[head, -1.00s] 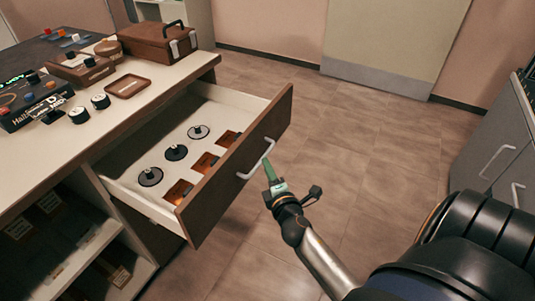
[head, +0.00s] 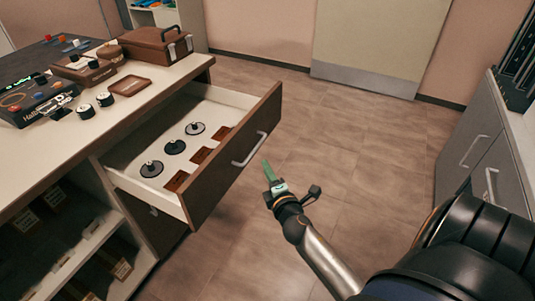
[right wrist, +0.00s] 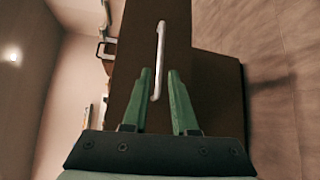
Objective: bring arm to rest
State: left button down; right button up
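My right arm reaches in from the lower right in the head view. Its gripper (head: 267,170) has green fingers and hangs over the floor, just right of the open drawer's front (head: 237,160). The drawer's pale handle (head: 249,150) is a short way from the fingertips. In the right wrist view the two green fingers (right wrist: 159,72) stand apart with nothing gripped. The handle (right wrist: 160,45) shows beyond and between them against the dark brown drawer front. My left gripper is not in view.
The drawer holds several black round knobbed discs (head: 174,147) and brown square pieces. The counter (head: 60,150) above bears a brown case (head: 155,46), a tray (head: 130,86) and a control box. Grey cabinets (head: 475,155) stand at right. Open floor (head: 350,150) lies between.

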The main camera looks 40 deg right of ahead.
jog(key=shift+s, duration=0.1)
dwell(0.6)
